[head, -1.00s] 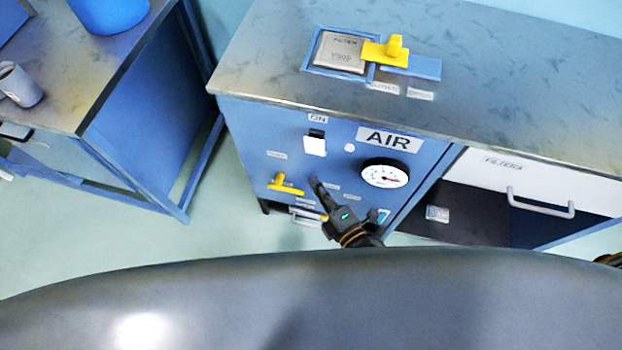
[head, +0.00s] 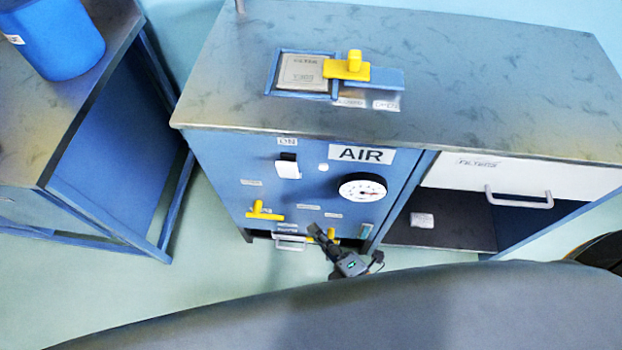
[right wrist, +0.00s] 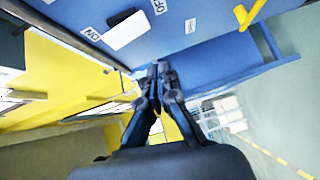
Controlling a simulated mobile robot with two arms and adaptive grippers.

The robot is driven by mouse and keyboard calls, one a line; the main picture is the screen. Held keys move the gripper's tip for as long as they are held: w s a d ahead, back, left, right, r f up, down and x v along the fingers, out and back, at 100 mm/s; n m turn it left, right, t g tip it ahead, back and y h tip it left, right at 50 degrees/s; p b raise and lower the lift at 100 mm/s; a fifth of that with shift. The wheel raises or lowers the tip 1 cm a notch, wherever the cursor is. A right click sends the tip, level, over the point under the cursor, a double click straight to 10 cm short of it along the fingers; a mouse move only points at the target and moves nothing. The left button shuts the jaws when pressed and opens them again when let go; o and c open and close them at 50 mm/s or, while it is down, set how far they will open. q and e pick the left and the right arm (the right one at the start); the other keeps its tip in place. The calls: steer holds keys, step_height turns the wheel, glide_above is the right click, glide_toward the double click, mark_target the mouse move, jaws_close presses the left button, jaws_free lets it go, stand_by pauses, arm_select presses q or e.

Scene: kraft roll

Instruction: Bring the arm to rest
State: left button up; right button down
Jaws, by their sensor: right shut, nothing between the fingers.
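My right gripper (head: 316,229) is shut and empty, in front of the lower part of the blue AIR cabinet (head: 225,175). In the right wrist view its closed fingertips (right wrist: 158,68) have nothing between them. In the head view they overlap a small lower yellow handle (head: 331,234); I cannot tell whether they touch it. A yellow lever (head: 264,211) is to their left, and a round white gauge (head: 362,187) is above right. The white switch (head: 288,167) under the ON label also shows in the right wrist view (right wrist: 125,30). My left gripper is not in view.
A filter block (head: 303,71) and a yellow clamp (head: 347,67) sit on the cabinet top. A drawer (head: 515,183) and an open shelf are at the right. A blue bin (head: 62,40) stands on the left bench. Clear floor (head: 215,250) lies between them.

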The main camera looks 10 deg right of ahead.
steer(key=s+d+f+m+g+h, duration=0.2)
steer(key=d+f+m, duration=0.1)
steer(key=f, duration=0.4)
steer(key=s+d+f+m+g+h, duration=0.1)
steer(key=s+d+f+m+g, duration=0.15)
steer(key=f, duration=0.55)
steer(key=s+d+f+m+g+h, duration=0.2)
steer(key=f+m, duration=0.2)
steer(key=f, duration=0.3)
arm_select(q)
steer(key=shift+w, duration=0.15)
arm_select(e)
steer(key=s+d+f+m+g+h, duration=0.1)
steer(key=s+d+f+m+g, duration=0.3)
steer(key=s, duration=0.5)
steer(key=s+d+f+m+g+h, duration=0.1)
steer(key=s+d+f+m+g, duration=0.3)
steer(key=s+f, duration=0.5)
steer(key=s+m, duration=0.1)
steer(key=m, duration=0.1)
steer(key=shift+d+m+h, duration=0.15)
steer(key=shift+m+h, duration=0.2)
steer(key=shift+h, duration=0.05)
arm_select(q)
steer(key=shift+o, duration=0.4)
